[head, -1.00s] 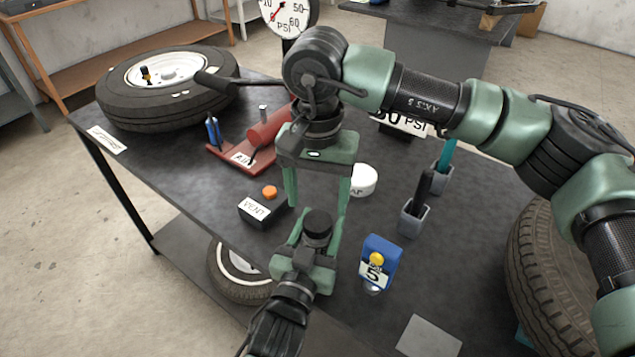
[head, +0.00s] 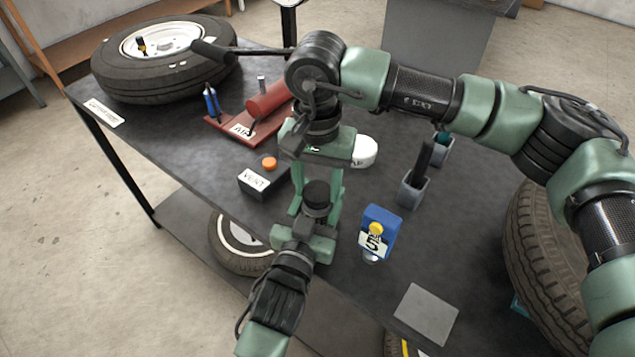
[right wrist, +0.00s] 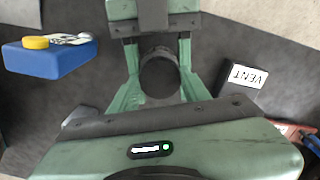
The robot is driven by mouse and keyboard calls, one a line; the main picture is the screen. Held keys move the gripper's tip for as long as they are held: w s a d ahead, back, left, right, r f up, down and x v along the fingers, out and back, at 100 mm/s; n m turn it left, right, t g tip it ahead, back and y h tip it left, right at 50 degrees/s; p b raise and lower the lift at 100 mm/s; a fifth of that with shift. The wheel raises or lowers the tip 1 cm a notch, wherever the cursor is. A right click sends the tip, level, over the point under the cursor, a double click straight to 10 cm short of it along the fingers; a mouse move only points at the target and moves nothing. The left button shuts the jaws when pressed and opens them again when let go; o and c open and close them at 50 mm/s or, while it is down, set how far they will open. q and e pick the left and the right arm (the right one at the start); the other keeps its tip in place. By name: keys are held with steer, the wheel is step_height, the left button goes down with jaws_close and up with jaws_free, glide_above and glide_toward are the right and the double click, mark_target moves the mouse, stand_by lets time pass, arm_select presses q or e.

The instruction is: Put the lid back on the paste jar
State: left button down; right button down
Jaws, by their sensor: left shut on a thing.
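A short dark cylinder (head: 317,196) stands up at the jaws of my left gripper (head: 308,225), which is shut on it. I cannot tell whether it is the jar or its lid. In the right wrist view it is a dark round disc (right wrist: 160,78). My right gripper (head: 316,205) points down from above, its fingers apart on either side of the cylinder; firm contact is not clear. A white round tub (head: 364,152) with a partly hidden label stands on the table behind the right gripper; it may be the paste jar.
The dark table (head: 340,270) holds a VENT block (head: 258,182) with an orange button, a red tool (head: 250,120), a blue block (head: 380,232) marked 5, grey holders (head: 412,190) and a grey pad (head: 426,313). Tyres lie far left (head: 165,75) and right (head: 550,240).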

steer(key=m, duration=0.5)
steer(key=shift+m, duration=0.4)
steer(key=m, duration=0.6)
steer(key=shift+m, duration=0.4)
steer(key=m, duration=1.1)
steer(key=shift+m, duration=0.3)
steer(key=c, duration=0.7)
jaws_free()
steer(key=shift+r, duration=2.25)
